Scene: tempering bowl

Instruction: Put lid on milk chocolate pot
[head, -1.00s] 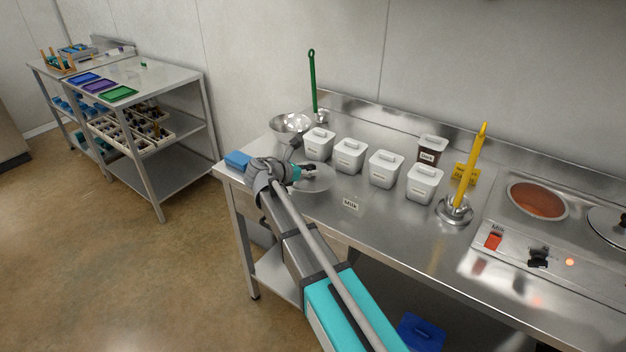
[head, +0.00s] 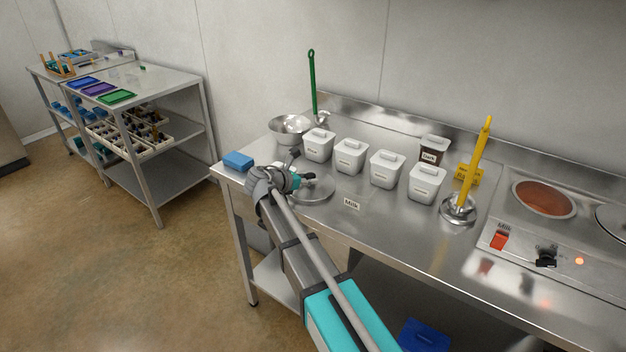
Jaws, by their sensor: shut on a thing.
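My gripper (head: 299,181) is over the left part of the steel counter, shut on a round steel lid (head: 318,191). The fingertips and the lid's grip are mostly hidden by my wrist. I cannot tell whether the lid touches the counter or hangs just above it.
Several white lidded tubs (head: 387,169) stand behind and right of my gripper. A yellow-handled tool (head: 474,165) stands upright between them and the pot. A steel bowl (head: 291,127) and blue block (head: 238,161) are at the left. A second lid (head: 614,220) is at the right edge.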

